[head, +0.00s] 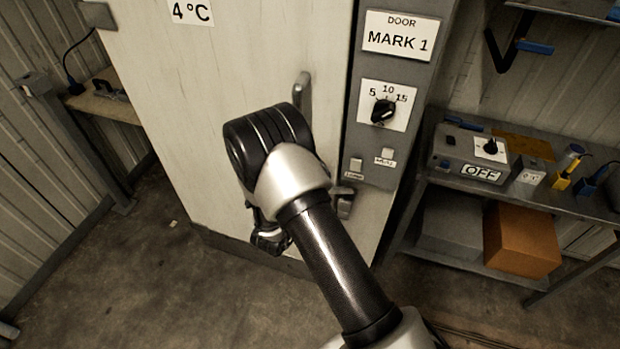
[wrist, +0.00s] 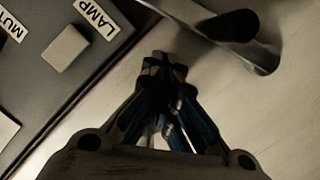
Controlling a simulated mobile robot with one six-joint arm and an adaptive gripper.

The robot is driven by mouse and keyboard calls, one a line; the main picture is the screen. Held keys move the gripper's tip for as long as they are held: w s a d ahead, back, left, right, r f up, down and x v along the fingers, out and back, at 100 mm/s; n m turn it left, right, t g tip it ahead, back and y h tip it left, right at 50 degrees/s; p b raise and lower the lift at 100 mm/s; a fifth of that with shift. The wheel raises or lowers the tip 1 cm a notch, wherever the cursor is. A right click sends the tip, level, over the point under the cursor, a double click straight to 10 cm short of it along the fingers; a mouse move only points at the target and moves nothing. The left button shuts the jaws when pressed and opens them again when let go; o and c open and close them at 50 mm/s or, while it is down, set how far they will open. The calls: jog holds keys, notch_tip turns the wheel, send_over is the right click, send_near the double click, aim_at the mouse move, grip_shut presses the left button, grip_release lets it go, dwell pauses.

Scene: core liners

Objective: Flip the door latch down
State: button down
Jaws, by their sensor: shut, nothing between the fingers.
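The door (head: 235,100) is a tall pale panel with a "4 °C" label, and it looks closed. A metal piece (head: 345,205) that looks like the latch shows low at the door's right edge, partly covered by my arm. In the wrist view, a dark lever (wrist: 232,26) on a curved metal plate (wrist: 266,58), probably this latch, sits at the upper right. My gripper (wrist: 165,62) is shut and empty, its fingertips left of and apart from the lever in that picture. In the head view my arm hides the fingertips. The lever's exact tilt is unclear.
An upright metal handle (head: 302,90) is higher on the door. The grey control panel (head: 375,70) beside the door carries a dial (head: 383,110) and a lamp button (head: 356,165), also in the wrist view (wrist: 65,47). A bench (head: 560,200) with devices stands at right.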

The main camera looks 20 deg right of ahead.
jog(key=s+d+f+m+y+b, duration=0.1)
jog(key=s+d+f+m+b, duration=0.1)
jog(key=d+f+m+b, duration=0.1)
jog(key=shift+s+d+f+m+t+y+b, duration=0.25)
jog(key=shift+f+m+t+y+b, duration=0.15)
jog(key=shift+f+m+b, duration=0.6)
